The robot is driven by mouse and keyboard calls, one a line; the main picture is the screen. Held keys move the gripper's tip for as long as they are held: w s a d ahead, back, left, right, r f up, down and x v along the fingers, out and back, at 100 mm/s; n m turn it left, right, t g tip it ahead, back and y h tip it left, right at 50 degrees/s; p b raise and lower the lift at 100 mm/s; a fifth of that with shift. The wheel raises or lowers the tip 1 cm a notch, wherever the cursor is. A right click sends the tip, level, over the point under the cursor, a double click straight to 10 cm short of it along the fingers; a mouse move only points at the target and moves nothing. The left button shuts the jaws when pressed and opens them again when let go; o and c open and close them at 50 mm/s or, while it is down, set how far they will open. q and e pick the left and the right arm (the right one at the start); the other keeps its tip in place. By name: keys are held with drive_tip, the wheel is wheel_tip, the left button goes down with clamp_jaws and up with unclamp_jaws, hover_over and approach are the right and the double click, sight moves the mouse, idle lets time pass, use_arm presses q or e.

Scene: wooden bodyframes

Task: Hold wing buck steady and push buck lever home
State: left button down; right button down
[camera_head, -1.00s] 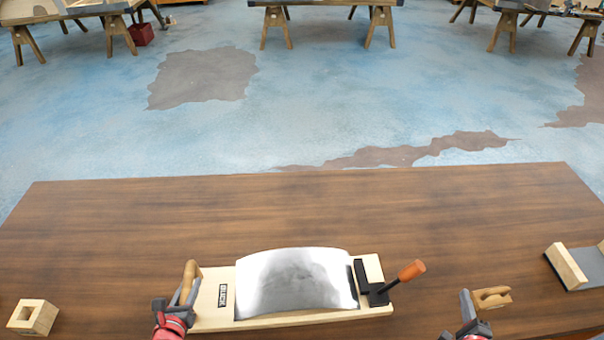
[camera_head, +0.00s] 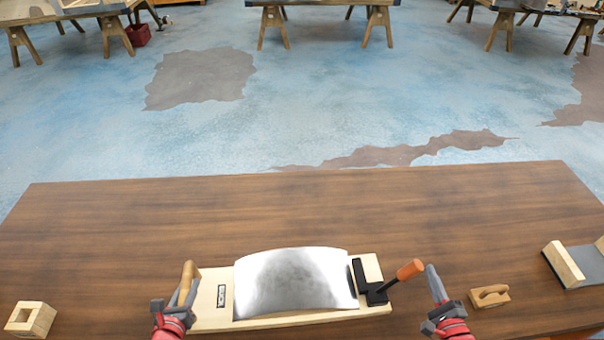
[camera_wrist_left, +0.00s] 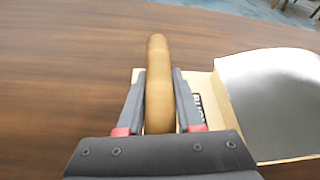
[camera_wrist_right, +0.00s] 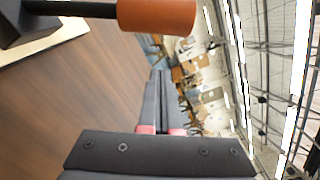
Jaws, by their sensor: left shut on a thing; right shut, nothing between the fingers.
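The wing buck (camera_head: 210,318) is a pale wooden board on the table, with a curved shiny metal sheet (camera_head: 296,280) on it. A tan wooden handle stands at its left end; it also shows in the left wrist view (camera_wrist_left: 157,85). My left gripper (camera_head: 182,296) is shut on this handle. The buck lever (camera_head: 408,270) has an orange grip and a black base at the right end, and tilts up to the right. Its grip also shows in the right wrist view (camera_wrist_right: 155,14). My right gripper (camera_head: 433,285) is shut and empty, just right of the orange grip, apparently apart from it.
A wooden block with a square opening (camera_head: 30,318) lies at the left front. A small handled wooden tool (camera_head: 489,296) lies right of my right gripper. A wooden piece with a grey sheet (camera_head: 564,262) is at the right edge. The table behind the buck is clear.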

sight(398, 279)
drive_tip(key=shift+s+a+r, duration=0.15)
drive_tip(key=shift+a+r, duration=0.35)
drive_tip(key=shift+a, duration=0.35)
drive_tip(key=shift+s+a+r, duration=0.1)
drive_tip(key=shift+a+r, duration=0.35)
drive_tip(key=shift+a, duration=0.35)
drive_tip(key=shift+a, duration=0.1)
